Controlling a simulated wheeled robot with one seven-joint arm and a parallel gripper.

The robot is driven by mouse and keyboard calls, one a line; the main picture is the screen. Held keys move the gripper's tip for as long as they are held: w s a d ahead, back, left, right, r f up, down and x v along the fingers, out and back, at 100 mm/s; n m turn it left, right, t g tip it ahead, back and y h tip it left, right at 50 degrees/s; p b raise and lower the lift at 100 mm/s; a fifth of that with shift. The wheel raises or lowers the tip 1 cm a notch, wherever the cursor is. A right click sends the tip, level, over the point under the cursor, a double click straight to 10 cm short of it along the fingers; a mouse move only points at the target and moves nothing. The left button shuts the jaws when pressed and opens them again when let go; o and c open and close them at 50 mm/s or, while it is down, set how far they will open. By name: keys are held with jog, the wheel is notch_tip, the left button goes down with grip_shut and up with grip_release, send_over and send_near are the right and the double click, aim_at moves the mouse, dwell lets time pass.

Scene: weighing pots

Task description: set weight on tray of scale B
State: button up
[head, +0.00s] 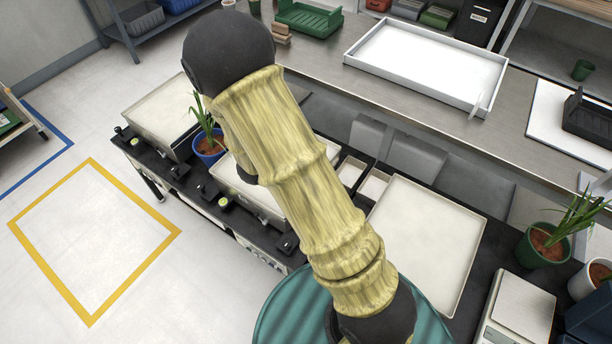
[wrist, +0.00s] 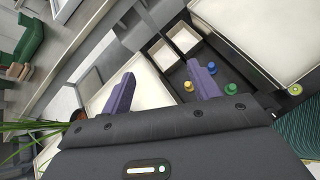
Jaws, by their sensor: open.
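My gripper (wrist: 163,88) is open, its two purple fingers apart with nothing between them, above the bench. In the head view my arm hides it. Small weights stand in a dark recess near the right finger: a blue one (wrist: 211,69), a yellow one (wrist: 188,86) and a green one (wrist: 231,89). Cream scale trays line the black bench: a left tray (head: 165,108), a middle tray (head: 236,180) partly behind my arm, and a large right tray (head: 432,235). I cannot read any letter marking scale B.
A plant in a blue pot (head: 209,150) stands between the left and middle trays. Two small pale bins (head: 374,187) lie beside the right tray. A green-potted plant (head: 543,246) and a small scale (head: 520,308) stand at right. A white tray (head: 425,62) is behind.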

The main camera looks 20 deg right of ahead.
jog(key=s+a+r+m+g+y, duration=0.1)
jog(key=s+r+m+g+y, duration=0.35)
jog(key=s+m, duration=0.55)
jog(key=a+r+m+t+y, duration=0.3)
jog(key=a+r+m+y, duration=0.1)
jog(key=m, duration=0.4)
jog(key=shift+s+a+r+m+y, duration=0.3)
jog(key=shift+s+a+r+y, duration=0.15)
jog(key=shift+y, duration=0.3)
